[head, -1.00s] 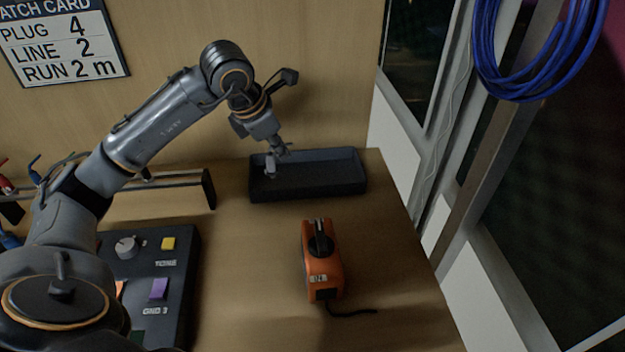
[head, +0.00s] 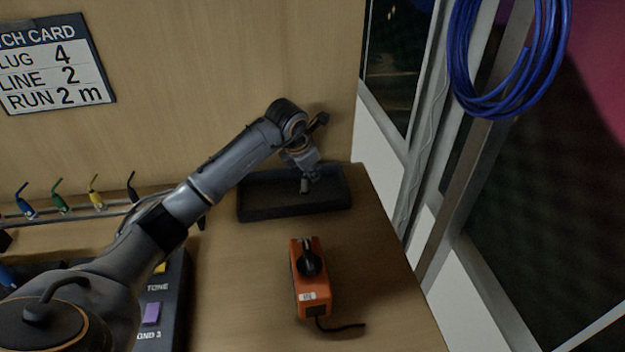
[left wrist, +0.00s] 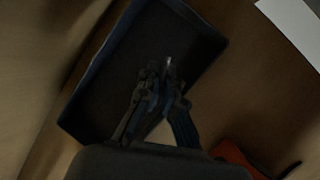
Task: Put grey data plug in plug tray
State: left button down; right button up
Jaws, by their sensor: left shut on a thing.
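The plug tray (head: 265,206) is a dark, shallow rectangular tray at the back right of the desk, against the wooden wall. My left gripper (head: 306,184) is over the middle to right part of the tray, pointing down. In the left wrist view, my left gripper (left wrist: 160,82) is over the tray (left wrist: 105,95) with its fingers close together. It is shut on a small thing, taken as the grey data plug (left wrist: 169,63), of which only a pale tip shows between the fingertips. My right gripper is not in view.
An orange device (head: 311,285) with a black knob and cable stands in front of the tray. A rack (head: 90,212) with coloured plugs is at the left. A dark button panel (head: 178,300) lies partly under my arm. Blue cable coils (head: 460,60) hang at the right.

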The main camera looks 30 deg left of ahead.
pick_arm(q)
jog(key=shift+w+f+p, duration=0.15)
jog(key=shift+f+p, duration=0.4)
jog(key=shift+f, duration=1.1)
jog(key=shift+f, duration=0.2)
jog(key=c, duration=1.5)
grip_release()
jog(key=shift+r, duration=0.1)
jog(key=shift+r, duration=0.2)
jog(key=b+v, duration=0.1)
jog(key=v, duration=1.1)
jog(key=shift+f, duration=0.1)
